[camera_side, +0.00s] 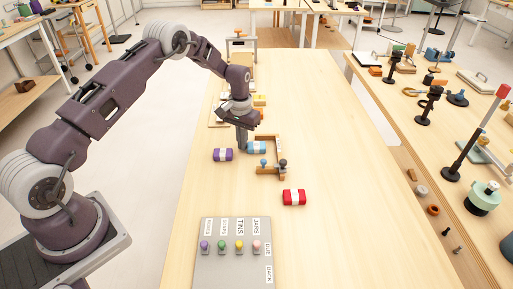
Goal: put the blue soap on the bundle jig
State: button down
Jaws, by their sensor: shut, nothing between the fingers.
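The blue soap (258,147), with a pale band around it, lies at the upper left part of the wooden bundle jig (281,150). I cannot tell if the soap touches the jig's wall. My gripper (242,148) points down right beside the blue soap's left end. Its fingers are shut and empty, and small in the picture. I cannot tell if they touch the soap.
A purple banded soap (222,155) lies left of my gripper. A red banded soap (294,197) lies nearer, right of the jig. A grey panel (236,265) with coloured knobs and labels is at the front. Yellow and orange blocks sit behind my gripper. The table's right side is clear.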

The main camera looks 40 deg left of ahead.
aim_at(252, 145)
jog(key=shift+w+d, duration=1.05)
jog(key=shift+w, duration=0.05)
jog(key=shift+s+a, duration=0.1)
jog(key=shift+s, duration=0.05)
jog(key=shift+s+a, duration=0.3)
jog(key=shift+a, duration=0.05)
jog(key=shift+r, duration=3.5)
